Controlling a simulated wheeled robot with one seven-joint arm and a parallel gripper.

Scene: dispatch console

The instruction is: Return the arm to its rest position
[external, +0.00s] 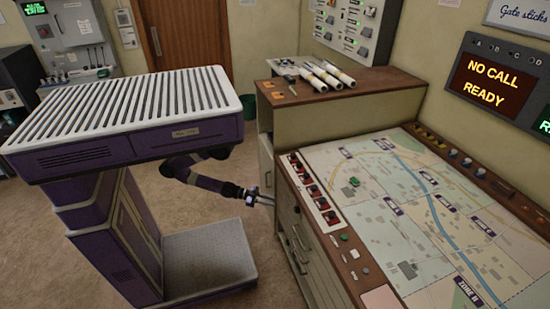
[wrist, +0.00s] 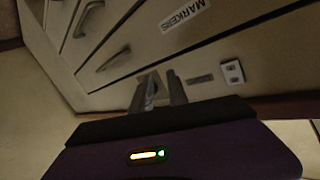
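My gripper (external: 265,200) is at the end of my purple and black arm, low beside the drawer front of the map console (external: 296,222). In the wrist view its two fingers (wrist: 162,84) stand apart with a narrow gap and nothing between them. They point toward the cabinet face (wrist: 125,60), tilted in that view. I cannot tell the exact clearance to the face. My arm (external: 205,172) reaches out from under my slatted top, bent and partly hidden by it.
The console top holds a map (external: 400,200) and a row of red switches (external: 312,190). White cylinders (external: 328,76) lie on the raised shelf. Drawer handles (wrist: 113,60) and a MARKERS label (wrist: 184,14) are close ahead.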

